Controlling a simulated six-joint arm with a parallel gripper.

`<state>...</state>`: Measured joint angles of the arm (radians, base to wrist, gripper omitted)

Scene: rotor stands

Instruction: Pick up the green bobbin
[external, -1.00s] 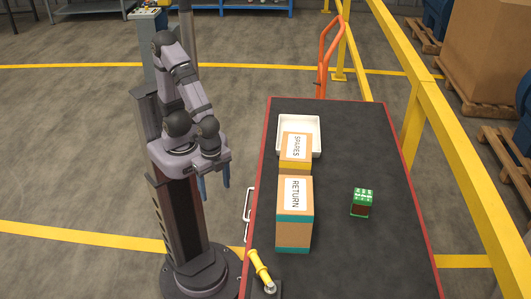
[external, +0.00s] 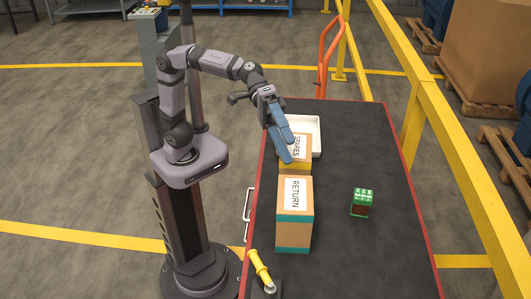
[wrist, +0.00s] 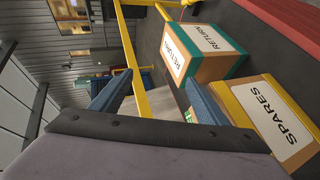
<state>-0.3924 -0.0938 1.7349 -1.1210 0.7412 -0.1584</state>
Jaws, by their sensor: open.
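A small item with a green, white-marked top and a dark reddish-brown side (external: 362,201) stands on the dark table top, right of the boxes, in the external view. It is too small to tell whether it is the green bobbin or something holding it. My gripper (external: 289,151) is open, pointing down over the SPARES box and the white tray, left of and farther back than the green-topped item. Both blue fingers show in the wrist view (wrist: 159,80) with nothing held between them. A scrap of green shows beside the right finger there, mostly hidden.
The RETURN box (external: 294,232) stands in front of the SPARES box (external: 295,168). The white tray (external: 318,136) is partly hidden behind them. A yellow-handled tool (external: 260,266) is at the near left corner. The right half of the table (external: 385,150) is mostly clear.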

